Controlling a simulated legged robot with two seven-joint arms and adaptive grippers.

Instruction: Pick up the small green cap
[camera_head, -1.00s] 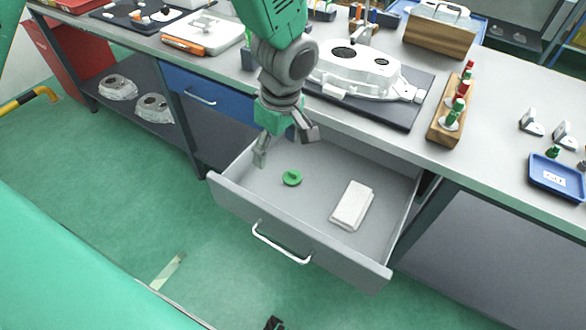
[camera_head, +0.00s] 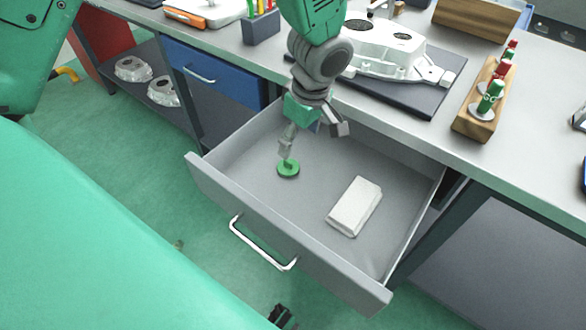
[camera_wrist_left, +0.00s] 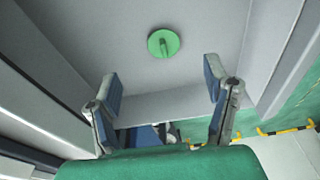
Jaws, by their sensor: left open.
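The small green cap (camera_head: 288,169) is a round disc with a raised grip bar. It lies on the floor of the open grey drawer (camera_head: 262,150), towards its left side. My left gripper (camera_head: 314,138) is open and empty over the drawer, its fingers pointing down. In the head view one fingertip overlaps the cap's upper edge; I cannot tell whether they touch. In the left wrist view the cap (camera_wrist_left: 163,43) lies beyond the open fingertips (camera_wrist_left: 162,84), clear of both and fully visible. My right gripper does not clearly show.
A white block (camera_head: 355,207) lies right of the cap in the drawer. The drawer walls and the bench edge above surround my gripper. A white casting (camera_head: 385,55) on a dark mat and a wooden rack (camera_head: 478,110) stand on the bench.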

